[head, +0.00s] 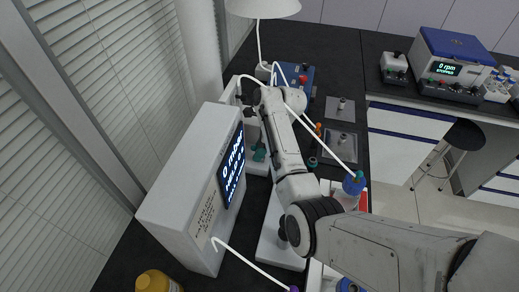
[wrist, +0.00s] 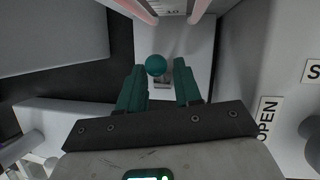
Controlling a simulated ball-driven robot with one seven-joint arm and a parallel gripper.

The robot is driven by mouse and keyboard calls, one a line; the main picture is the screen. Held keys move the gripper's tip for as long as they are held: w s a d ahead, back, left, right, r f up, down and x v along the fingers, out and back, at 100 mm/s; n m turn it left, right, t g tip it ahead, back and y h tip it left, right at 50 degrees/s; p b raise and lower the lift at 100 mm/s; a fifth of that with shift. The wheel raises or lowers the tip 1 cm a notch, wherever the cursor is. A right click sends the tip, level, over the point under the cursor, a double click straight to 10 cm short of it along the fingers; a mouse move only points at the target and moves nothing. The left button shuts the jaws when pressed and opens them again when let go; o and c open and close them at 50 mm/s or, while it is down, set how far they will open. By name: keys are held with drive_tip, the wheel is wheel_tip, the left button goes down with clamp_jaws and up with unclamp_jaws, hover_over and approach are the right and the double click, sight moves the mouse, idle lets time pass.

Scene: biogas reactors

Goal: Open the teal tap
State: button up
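In the wrist view, the teal tap's round knob (wrist: 156,65) shows just ahead of and between the tips of my gripper (wrist: 158,76). My gripper's two dark green fingers are apart, with a gap on each side of the knob, and I see no clear contact. Below the knob a small grey metal part shows between the fingers. A label reading OPEN (wrist: 267,119) is on a pale surface to the right. In the head view my arm reaches over the bench behind the white display box, and the tap cannot be made out for certain.
The white box with a blue display (head: 190,185) stands left of my arm. White hoses run to a blue-capped bottle (head: 354,183). A yellow bottle (head: 155,281) is at the front left. A blue-topped centrifuge (head: 452,62) stands on the far right bench. Pinkish tubes (wrist: 200,10) lie ahead.

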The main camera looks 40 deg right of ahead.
drive_tip(key=shift+c, duration=0.2)
drive_tip(key=shift+r, duration=0.1)
clamp_jaws()
